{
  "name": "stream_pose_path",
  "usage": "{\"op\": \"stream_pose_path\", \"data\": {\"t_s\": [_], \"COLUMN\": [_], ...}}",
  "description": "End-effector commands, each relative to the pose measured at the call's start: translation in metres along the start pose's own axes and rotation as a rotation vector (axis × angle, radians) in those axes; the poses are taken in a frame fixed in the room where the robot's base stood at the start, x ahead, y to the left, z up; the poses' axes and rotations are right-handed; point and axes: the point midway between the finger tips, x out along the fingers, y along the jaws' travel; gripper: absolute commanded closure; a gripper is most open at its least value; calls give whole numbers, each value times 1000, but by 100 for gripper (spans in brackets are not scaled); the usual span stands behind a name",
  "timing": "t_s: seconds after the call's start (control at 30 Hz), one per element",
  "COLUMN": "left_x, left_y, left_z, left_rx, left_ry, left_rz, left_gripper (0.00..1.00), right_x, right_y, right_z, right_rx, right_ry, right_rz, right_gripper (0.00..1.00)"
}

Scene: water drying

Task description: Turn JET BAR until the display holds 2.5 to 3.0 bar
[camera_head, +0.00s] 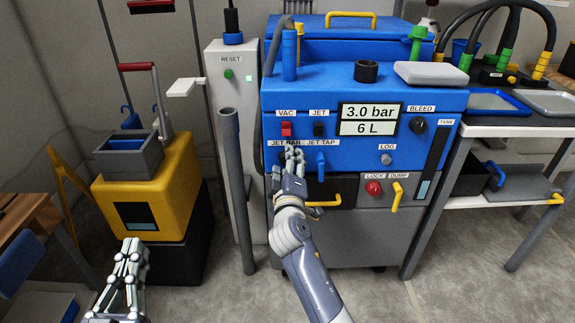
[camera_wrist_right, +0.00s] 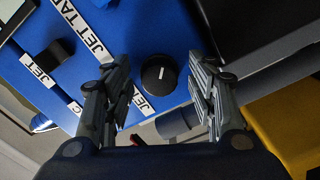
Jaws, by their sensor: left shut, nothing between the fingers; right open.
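The display (camera_head: 368,118) on the blue machine reads 3.0 bar and 6 L. The JET BAR label (camera_head: 281,142) is partly covered by my right gripper (camera_head: 293,157), which hides its knob in the head view. In the right wrist view, a round black knob (camera_wrist_right: 159,75) with a white mark sits between the open fingers of my right gripper (camera_wrist_right: 160,88). Gaps show on both sides of the knob. My left gripper (camera_head: 132,251) is shut and empty at the lower left, well away from the machine.
The blue JET TAP lever (camera_head: 321,165) is just right of my right gripper. The red VAC switch (camera_head: 286,129) and black JET switch (camera_head: 319,129) are above it. A yellow handle (camera_head: 397,197) and red LOCK knob (camera_head: 374,188) are lower right. A grey post (camera_head: 237,190) stands left.

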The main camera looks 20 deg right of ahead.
Motion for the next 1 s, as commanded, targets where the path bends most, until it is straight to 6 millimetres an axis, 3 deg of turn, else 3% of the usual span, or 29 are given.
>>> {"op": "stream_pose_path", "data": {"t_s": [0.27, 0.7, 1.0], "left_x": [0, 0, 0], "left_y": [0, 0, 0], "left_z": [0, 0, 0], "left_rx": [-1, 0, 0], "left_ry": [0, 0, 0], "left_rz": [1, 1, 1], "left_gripper": [100, 100, 100], "right_x": [-10, -90, -118], "right_y": [-1, -1, -1], "right_z": [0, 0, 0], "right_rx": [1, 1, 1], "right_ry": [1, 0, 0], "right_rz": [-1, -2, -1], "right_gripper": [48, 48, 48]}}
